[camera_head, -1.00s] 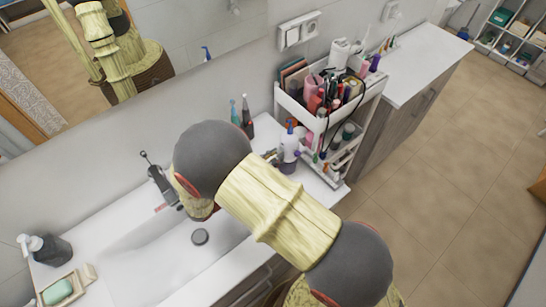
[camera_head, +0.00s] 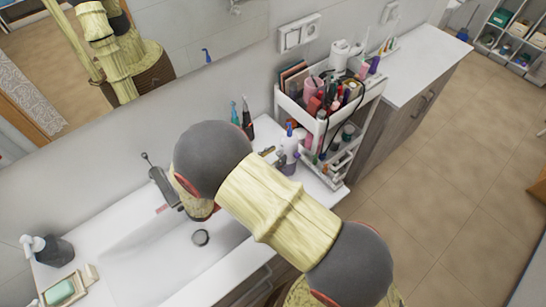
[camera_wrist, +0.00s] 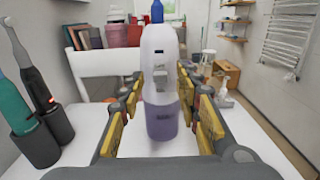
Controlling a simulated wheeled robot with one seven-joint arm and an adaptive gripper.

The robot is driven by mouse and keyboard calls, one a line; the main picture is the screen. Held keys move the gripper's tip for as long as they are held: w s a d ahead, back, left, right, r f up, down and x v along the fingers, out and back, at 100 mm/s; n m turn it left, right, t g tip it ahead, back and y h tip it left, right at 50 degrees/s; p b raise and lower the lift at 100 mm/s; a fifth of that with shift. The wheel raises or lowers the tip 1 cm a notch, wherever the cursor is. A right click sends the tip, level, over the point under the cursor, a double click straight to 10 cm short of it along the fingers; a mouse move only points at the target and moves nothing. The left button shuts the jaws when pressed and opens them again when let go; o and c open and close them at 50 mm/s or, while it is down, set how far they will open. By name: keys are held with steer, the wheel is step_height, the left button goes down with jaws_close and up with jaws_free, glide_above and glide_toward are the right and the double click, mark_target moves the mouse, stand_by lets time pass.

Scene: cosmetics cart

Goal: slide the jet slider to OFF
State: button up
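A white handheld device with a blue tip, likely the one with the jet slider, stands upright on the counter (camera_head: 268,131). Its white body (camera_wrist: 160,50) and purple lower part (camera_wrist: 162,122) fill the middle of the wrist view; it also shows in the head view (camera_head: 289,150). A small grey piece on its front may be the slider (camera_wrist: 161,82); its setting is too small to read. My gripper (camera_wrist: 162,88) is open, its yellow-padded fingers on either side of the device. Small gaps show beside the purple part; contact further up is unclear. My arm hides part of the counter in the head view.
Two electric toothbrushes, teal (camera_wrist: 14,106) and black (camera_wrist: 35,75), stand close on the left. A white cart (camera_head: 318,125) full of cosmetics stands just behind. The basin (camera_head: 150,262), soap dish (camera_head: 60,292) and dark dispenser (camera_head: 52,251) are to the left.

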steer(key=v, duration=1.2)
stand_by(0.3)
steer(key=s+d+f+m+g+y, duration=0.1)
steer(key=s+d+f+m+g, duration=0.15)
steer(key=s+f, duration=0.3)
steer(key=s+d+r+m+g+y, duration=0.2)
steer(key=s+d+m+g+y, duration=0.3)
steer(key=m+g, duration=0.2)
steer(key=s+d+r+m+t+y+b, duration=0.1)
steer(key=d+r+m+t+y+b, duration=0.1)
steer(key=d+r+m+y, duration=0.2)
steer(key=s+d+r+m+t+y+b, duration=0.1)
steer(key=d+r+m+y, duration=0.4)
steer(key=d+r+m, duration=0.6)
step_height(320, 180, up, 7)
steer(key=shift+s+d+f+t+b, duration=0.25)
steer(key=shift+s+d+t+b, duration=0.2)
steer(key=shift+d+t, duration=0.55)
steer(key=shift+a, duration=0.1)
stand_by(2.3)
